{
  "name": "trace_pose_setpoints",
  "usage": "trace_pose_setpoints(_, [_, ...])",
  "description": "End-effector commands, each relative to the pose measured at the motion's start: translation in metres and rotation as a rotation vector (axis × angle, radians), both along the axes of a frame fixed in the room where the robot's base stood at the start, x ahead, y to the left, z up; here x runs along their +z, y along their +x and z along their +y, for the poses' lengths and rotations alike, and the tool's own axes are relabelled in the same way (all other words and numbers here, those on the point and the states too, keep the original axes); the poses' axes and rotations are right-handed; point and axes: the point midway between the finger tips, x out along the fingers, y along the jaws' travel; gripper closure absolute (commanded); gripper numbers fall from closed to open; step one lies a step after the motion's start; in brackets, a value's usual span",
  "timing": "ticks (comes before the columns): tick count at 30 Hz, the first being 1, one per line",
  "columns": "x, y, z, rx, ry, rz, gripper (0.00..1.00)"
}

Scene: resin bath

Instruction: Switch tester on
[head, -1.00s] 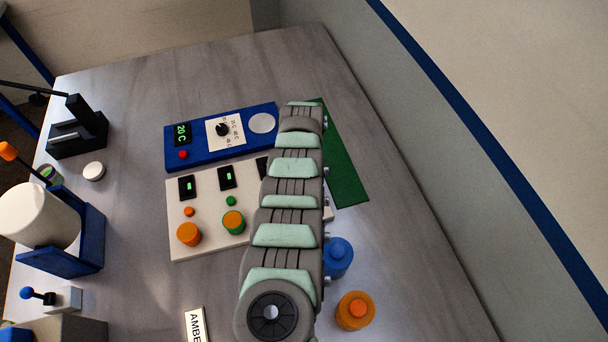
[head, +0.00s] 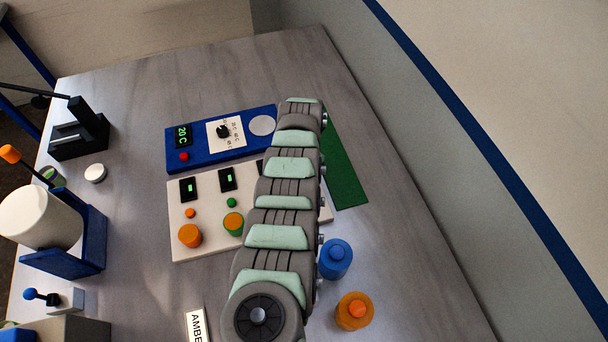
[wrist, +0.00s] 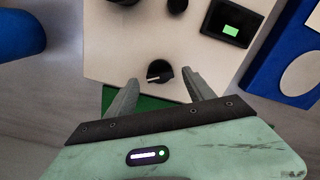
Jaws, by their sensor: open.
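A cream panel (head: 205,245) with lit displays, orange and green knobs lies mid-table; it fills much of the wrist view (wrist: 115,55). No part is visibly labelled as the tester. A black rotary knob (wrist: 159,72) with a pale pointer line sits near the panel's edge in the wrist view. My gripper (wrist: 160,78) is open, its fingers on either side of this knob with gaps visible. I cannot tell its height above the panel. In the head view my arm hides the gripper, the knob and the panel's right part.
A blue heater-like unit (head: 205,159) with a "20 C" display and black dial lies behind the panel. A green mat (head: 345,180) is to the right. Blue (head: 335,259) and orange (head: 354,311) jars stand in front of it. A white cylinder in a blue stand (head: 62,258) is at left.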

Motion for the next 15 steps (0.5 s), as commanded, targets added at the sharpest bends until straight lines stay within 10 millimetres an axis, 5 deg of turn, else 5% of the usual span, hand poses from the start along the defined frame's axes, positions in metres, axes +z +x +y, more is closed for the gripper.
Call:
trace_pose_setpoints(9, [0.062,0.001,0.001,0.001,-0.001,-0.006,0.38])
trace_pose_setpoints(15, [0.081,0.0,0.0,-0.001,-0.001,-0.002,0.38])
